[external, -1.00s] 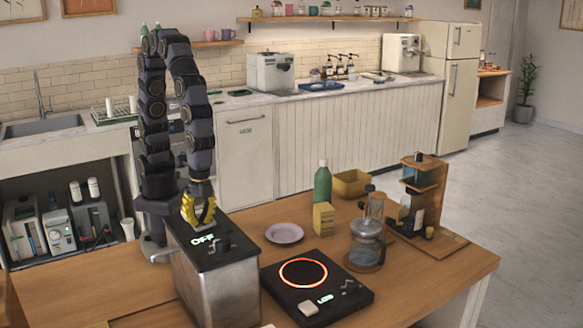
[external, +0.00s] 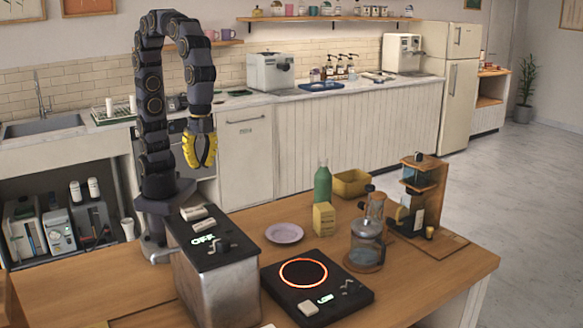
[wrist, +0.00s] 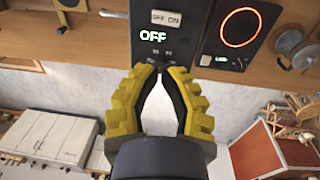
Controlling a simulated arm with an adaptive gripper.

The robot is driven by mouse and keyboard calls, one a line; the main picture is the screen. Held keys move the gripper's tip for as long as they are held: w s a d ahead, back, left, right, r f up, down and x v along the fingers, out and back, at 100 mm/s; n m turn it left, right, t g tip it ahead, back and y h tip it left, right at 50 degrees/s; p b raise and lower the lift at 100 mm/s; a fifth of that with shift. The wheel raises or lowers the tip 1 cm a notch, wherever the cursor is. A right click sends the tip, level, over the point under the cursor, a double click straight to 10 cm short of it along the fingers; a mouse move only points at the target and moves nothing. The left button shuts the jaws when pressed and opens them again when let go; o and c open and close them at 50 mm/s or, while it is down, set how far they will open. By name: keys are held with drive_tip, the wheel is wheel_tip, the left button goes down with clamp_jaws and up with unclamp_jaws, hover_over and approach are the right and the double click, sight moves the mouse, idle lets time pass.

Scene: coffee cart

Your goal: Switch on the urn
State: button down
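The urn (external: 220,285) is a metal box with a black top at the front left of the wooden counter. A lit display (external: 203,239) on its top reads OFF, as it does in the wrist view (wrist: 152,35). A white switch (external: 196,213) sits behind the display; in the wrist view the switch (wrist: 166,18) is marked OFF and ON. My gripper (external: 201,167), with yellow fingers, hangs well above the urn top and touches nothing.
A hot plate (external: 318,290) with a glowing red ring stands right of the urn. The air around my gripper is clear.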

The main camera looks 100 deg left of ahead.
sight(208, 224)
drive_tip(key=shift+d, duration=0.1)
drive_tip(key=shift+s+d+r+t+y, duration=0.3)
drive_tip(key=shift+s+d+t+y, duration=0.4)
drive_tip(key=shift+s+t+y, duration=0.15)
drive_tip(key=shift+f, duration=0.1)
drive_tip(key=f, duration=0.4)
drive_tip(key=w+a+f, duration=0.1)
drive_tip(key=f, duration=0.8)
drive_tip(key=shift+w+a+f, duration=0.25)
drive_tip(key=shift+w+f, duration=0.1)
